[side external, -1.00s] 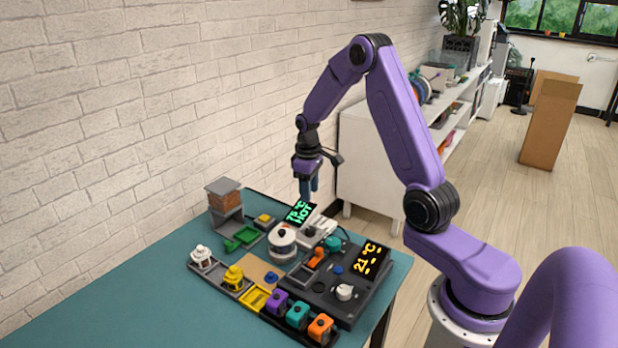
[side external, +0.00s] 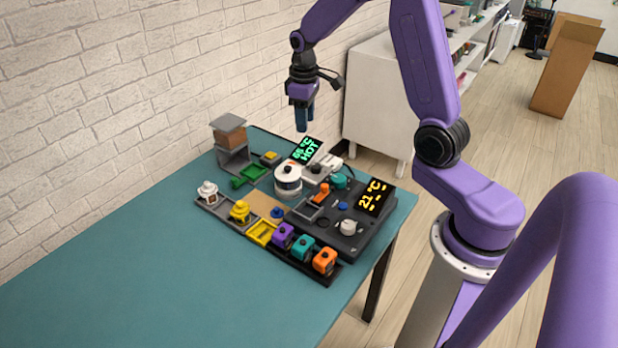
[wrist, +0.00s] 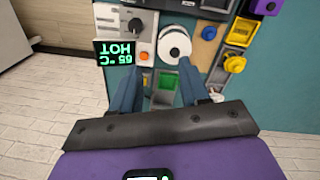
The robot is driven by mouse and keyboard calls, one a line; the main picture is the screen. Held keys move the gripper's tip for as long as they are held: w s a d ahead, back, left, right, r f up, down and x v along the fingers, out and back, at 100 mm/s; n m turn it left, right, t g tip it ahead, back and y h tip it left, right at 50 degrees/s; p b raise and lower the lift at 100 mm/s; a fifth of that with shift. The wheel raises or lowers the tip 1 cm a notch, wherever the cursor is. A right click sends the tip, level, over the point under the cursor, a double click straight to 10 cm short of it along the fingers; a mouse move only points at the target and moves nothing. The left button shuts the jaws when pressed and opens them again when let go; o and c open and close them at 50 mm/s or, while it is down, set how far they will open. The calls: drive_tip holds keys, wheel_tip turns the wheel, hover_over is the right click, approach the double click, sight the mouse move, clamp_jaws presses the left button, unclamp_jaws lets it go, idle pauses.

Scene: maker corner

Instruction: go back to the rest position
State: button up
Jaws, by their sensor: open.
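My gripper (side external: 304,118) hangs in the air above the back of the teal bench (side external: 130,260), fingers pointing down, clear of everything below. In the wrist view its two blue fingers (wrist: 157,80) are apart with nothing between them. A small screen (side external: 305,151) beneath it reads 65 °C HOT in green; it also shows in the wrist view (wrist: 127,53). A white round pot with a dark knob (side external: 288,178) stands beside that screen and lies ahead of the fingers in the wrist view (wrist: 174,42).
A dark console (side external: 348,232) with a 21 °C screen (side external: 375,197) sits at the right. Purple, teal and orange blocks (side external: 303,248) line the front. A grey stand with a brown block (side external: 230,140) is at the back left. The bench's front left is bare.

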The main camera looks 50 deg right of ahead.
drive_tip(key=s+a+r+n, duration=0.4)
drive_tip(key=s+a, duration=0.7)
drive_tip(key=a, duration=0.3)
drive_tip(key=s+a+n, duration=0.1)
drive_tip(key=s+n, duration=0.1)
drive_tip(key=s, duration=0.8)
drive_tip(key=s+a+r+n+y, duration=0.1)
drive_tip(key=s+n, duration=0.2)
drive_tip(key=s, duration=0.6)
drive_tip(key=shift+s+a+r, duration=0.2)
drive_tip(key=shift+s+a, duration=0.05)
drive_tip(key=shift+s, duration=0.1)
